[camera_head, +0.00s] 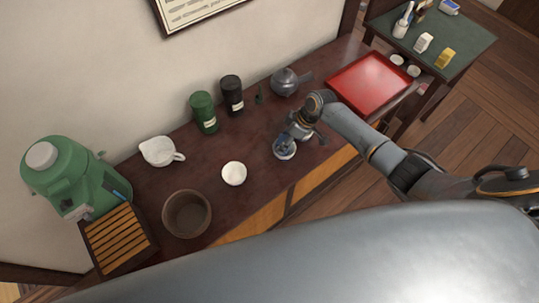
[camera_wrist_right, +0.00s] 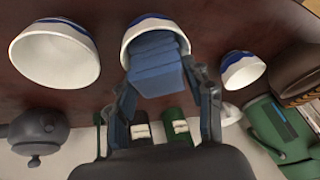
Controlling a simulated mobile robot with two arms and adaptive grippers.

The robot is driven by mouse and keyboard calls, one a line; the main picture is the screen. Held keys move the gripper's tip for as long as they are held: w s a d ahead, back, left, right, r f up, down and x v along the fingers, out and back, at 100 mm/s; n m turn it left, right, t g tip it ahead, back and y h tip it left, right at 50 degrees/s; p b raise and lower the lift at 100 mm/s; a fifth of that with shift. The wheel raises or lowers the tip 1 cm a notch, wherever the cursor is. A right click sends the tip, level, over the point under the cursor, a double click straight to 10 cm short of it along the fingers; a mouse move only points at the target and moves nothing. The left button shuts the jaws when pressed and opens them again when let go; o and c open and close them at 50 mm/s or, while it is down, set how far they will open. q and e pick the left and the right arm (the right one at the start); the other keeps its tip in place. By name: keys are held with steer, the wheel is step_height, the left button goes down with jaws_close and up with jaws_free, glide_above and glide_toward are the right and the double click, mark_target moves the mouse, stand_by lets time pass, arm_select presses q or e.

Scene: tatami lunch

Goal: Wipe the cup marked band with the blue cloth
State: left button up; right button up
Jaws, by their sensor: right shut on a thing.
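My right gripper (camera_head: 287,143) is shut on the blue cloth (camera_wrist_right: 158,66), a folded stack. The cloth reaches into the mouth of a white cup with a blue band (camera_wrist_right: 146,23), seen in the head view (camera_head: 284,154) under the gripper. A second banded white cup (camera_wrist_right: 243,70) stands beside it; in the head view (camera_head: 234,174) it is left of the gripper. A third, larger in the wrist view (camera_wrist_right: 55,60), is hidden by my arm in the head view. I cannot tell which cup carries the named mark. My left gripper is not in view.
A teapot (camera_head: 285,82), dark canister (camera_head: 231,95) and green canister (camera_head: 203,112) stand along the wall. A red tray (camera_head: 370,83) lies right.

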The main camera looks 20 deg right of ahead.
steer(key=m+p, duration=0.2)
steer(key=m+t+h+p, duration=0.1)
steer(key=m+p, duration=0.1)
steer(key=p, duration=0.1)
steer(key=m+t+p, duration=0.1)
steer(key=m+p, duration=0.1)
steer(key=shift+s+a+r+m+h+p, duration=0.2)
steer(key=shift+s+r+m+h+p, duration=0.1)
steer(key=shift+r+m+p, duration=0.1)
steer(key=shift+w+f+m+p, duration=0.15)
steer(key=shift+m+p, duration=0.15)
steer(key=shift+m, duration=0.3)
steer(key=shift+f+m+t+h, duration=0.15)
steer(key=shift+m+t+h, duration=0.15)
steer(key=shift+m+h, duration=0.15)
steer(key=shift+f+m, duration=0.15)
steer(key=shift+m, duration=0.5)
steer(key=m+h, duration=0.2)
steer(key=m, duration=0.1)
steer(key=shift+m, duration=0.3)
step_height(320, 180, up, 11)
steer(key=shift+r, duration=0.2)
